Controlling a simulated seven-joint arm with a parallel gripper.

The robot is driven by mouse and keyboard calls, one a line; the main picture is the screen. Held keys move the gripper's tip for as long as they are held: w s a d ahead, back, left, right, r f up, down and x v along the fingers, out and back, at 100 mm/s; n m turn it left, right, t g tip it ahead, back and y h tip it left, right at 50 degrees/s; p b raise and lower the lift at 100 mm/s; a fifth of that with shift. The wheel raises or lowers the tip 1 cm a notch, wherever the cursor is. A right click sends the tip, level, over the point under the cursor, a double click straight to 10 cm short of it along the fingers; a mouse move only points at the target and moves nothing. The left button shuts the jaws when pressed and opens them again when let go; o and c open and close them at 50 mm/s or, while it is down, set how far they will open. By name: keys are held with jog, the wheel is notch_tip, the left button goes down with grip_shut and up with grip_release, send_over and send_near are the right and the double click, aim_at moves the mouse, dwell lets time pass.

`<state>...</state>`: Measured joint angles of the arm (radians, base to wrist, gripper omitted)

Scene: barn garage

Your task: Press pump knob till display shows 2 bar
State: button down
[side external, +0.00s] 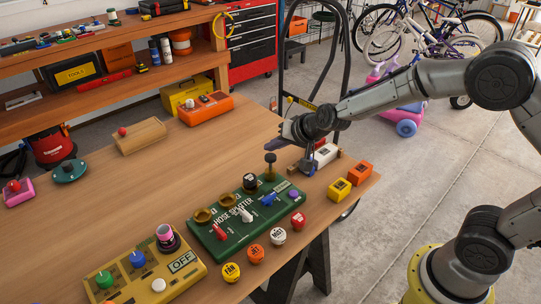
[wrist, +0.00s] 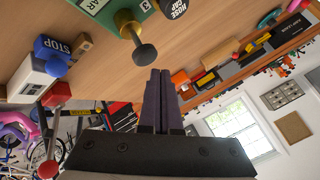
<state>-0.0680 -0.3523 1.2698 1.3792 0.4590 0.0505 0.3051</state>
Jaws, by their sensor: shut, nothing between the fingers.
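A yellow panel (side external: 150,283) stands at the near left of the bench. Its small display (side external: 183,262) reads OFF. It carries a green knob (side external: 104,279), a blue knob (side external: 137,258) and a pink-and-black knob (side external: 167,238). I cannot tell which one is the pump knob. My gripper (side external: 268,147) is shut and empty above the far end of the green HOSE SPLITTER panel (side external: 205,240), just over a black knob (side external: 270,158). In the wrist view, the shut fingertips (wrist: 160,72) point past this black knob (wrist: 145,54) on its brass stem, apart from it.
Loose round caps, including a yellow one (side external: 231,272) and a red one (side external: 298,220), line the bench's front edge. Yellow (side external: 339,189) and orange (side external: 359,172) blocks stand at the right corner. A white block (side external: 325,154) is near my gripper. The bench's middle is clear.

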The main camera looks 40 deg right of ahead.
aim_at(274, 159)
jog(key=shift+f, duration=0.2)
jog(key=shift+f, duration=0.25)
jog(key=shift+s+f, duration=0.1)
jog(key=shift+f, duration=1.7)
dwell(1.8)
jog(key=shift+r, duration=2.2)
jog(key=shift+r, duration=0.1)
jog(key=shift+r, duration=2.4)
